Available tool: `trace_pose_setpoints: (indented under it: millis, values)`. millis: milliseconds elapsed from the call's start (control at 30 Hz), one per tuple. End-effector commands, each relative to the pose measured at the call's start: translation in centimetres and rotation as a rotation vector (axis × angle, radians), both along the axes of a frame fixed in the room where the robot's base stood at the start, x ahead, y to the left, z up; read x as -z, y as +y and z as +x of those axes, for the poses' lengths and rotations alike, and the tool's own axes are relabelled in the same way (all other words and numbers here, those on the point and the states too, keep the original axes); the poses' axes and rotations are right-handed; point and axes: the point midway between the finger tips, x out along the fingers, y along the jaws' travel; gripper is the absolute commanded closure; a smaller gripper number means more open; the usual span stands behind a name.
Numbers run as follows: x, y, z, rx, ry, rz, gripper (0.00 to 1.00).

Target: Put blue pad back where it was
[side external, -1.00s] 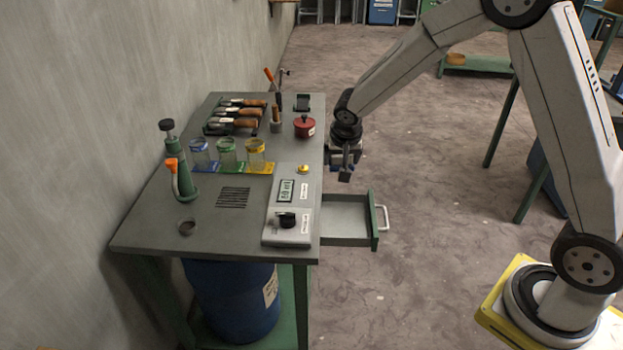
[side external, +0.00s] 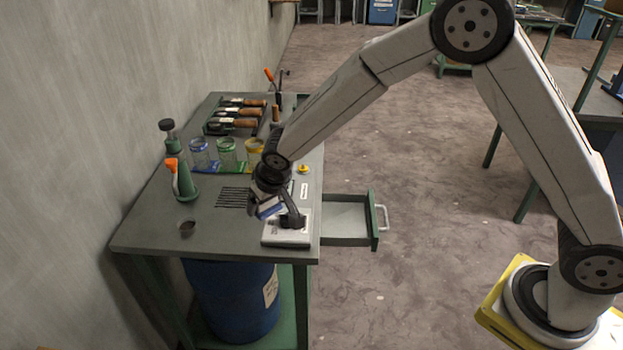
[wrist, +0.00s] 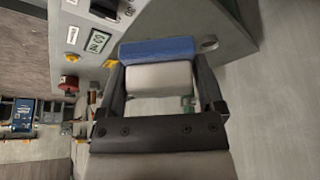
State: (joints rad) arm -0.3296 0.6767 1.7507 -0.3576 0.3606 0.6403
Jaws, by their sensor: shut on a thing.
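The blue pad (wrist: 158,50) is between the two fingers of my gripper (wrist: 158,66) in the wrist view, with a pale grey-white block-like part (wrist: 158,78) against it. My gripper is shut on it. In the side view my gripper (side external: 276,206) is above the bench, over the grey control box (side external: 287,239), and the blue and white of the pad (side external: 268,208) show at the fingers. The gripper hides much of the box. I cannot tell whether the pad touches anything below.
An open drawer (side external: 346,220) juts out at right. Wooden-handled tools (side external: 238,114) lie at the back.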

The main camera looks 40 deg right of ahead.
Motion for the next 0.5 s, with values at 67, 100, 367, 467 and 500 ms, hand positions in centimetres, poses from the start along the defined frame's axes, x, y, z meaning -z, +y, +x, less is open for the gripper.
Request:
trace_pose_setpoints:
  millis: [67,100,367,467,500]
  values:
    - [1.2,0.0,0.0,0.000,0.002,-0.002,0.68]
    - [1.5,0.0,0.0,0.000,0.001,-0.001,0.68]
    - [2.4,0.0,0.0,0.002,-0.001,0.001,0.68]
    - [2.4,0.0,0.1,0.002,-0.001,0.001,0.68]
    - [2.5,0.0,0.2,0.002,-0.001,0.000,0.68]
